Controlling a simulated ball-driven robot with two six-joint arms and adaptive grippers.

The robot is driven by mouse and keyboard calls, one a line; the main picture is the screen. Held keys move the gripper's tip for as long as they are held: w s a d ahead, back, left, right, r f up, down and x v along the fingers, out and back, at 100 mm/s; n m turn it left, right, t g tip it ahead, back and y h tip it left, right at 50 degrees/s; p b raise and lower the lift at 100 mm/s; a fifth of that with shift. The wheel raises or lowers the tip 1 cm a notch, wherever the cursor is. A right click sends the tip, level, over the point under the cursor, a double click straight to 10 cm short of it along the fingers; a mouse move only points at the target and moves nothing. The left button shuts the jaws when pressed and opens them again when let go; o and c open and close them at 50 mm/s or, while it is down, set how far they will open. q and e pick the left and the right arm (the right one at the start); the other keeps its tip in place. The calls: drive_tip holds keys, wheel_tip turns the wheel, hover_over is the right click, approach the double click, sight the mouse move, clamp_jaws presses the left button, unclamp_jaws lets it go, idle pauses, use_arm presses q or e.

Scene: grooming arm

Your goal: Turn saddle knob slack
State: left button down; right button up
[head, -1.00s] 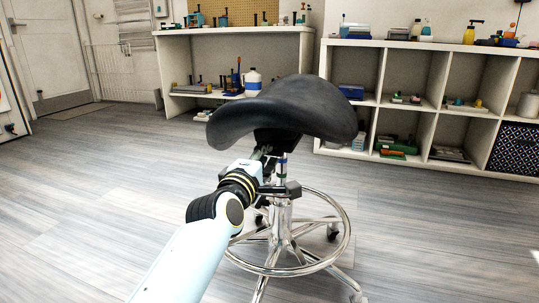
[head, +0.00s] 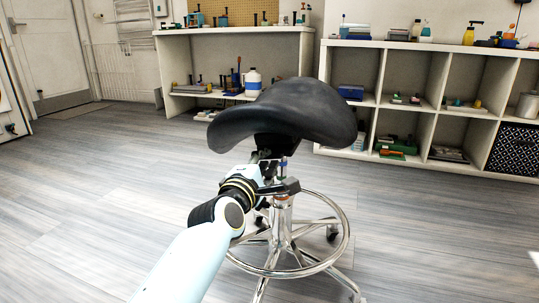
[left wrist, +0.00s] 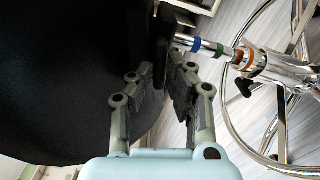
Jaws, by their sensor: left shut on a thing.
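The black saddle seat (head: 285,112) sits on a chrome stool column and fills the left of the left wrist view (left wrist: 65,75). My left gripper (head: 276,181) is under the seat, close to the column. In the left wrist view its fingers (left wrist: 163,82) point at the dark mechanism under the seat (left wrist: 166,38). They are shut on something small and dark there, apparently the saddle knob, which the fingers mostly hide. Blue and green bands (left wrist: 207,46) mark the column beside the gripper. My right gripper is not in view.
A chrome foot ring (head: 345,245) and wheeled base surround the column below my arm. Another dark knob (left wrist: 244,87) sits lower on the column. White shelves (head: 430,105) and a bench (head: 235,33) stand behind. The wooden floor around the stool is clear.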

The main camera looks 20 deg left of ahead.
use_arm(q)
drive_tip(key=shift+f, duration=0.1)
drive_tip(key=shift+n, duration=0.3)
drive_tip(key=shift+n+p, duration=0.3)
drive_tip(key=shift+n, duration=1)
drive_tip(key=shift+n+p, duration=0.35)
drive_tip(key=shift+n, duration=0.75)
drive_tip(key=c, duration=1.2)
unclamp_jaws()
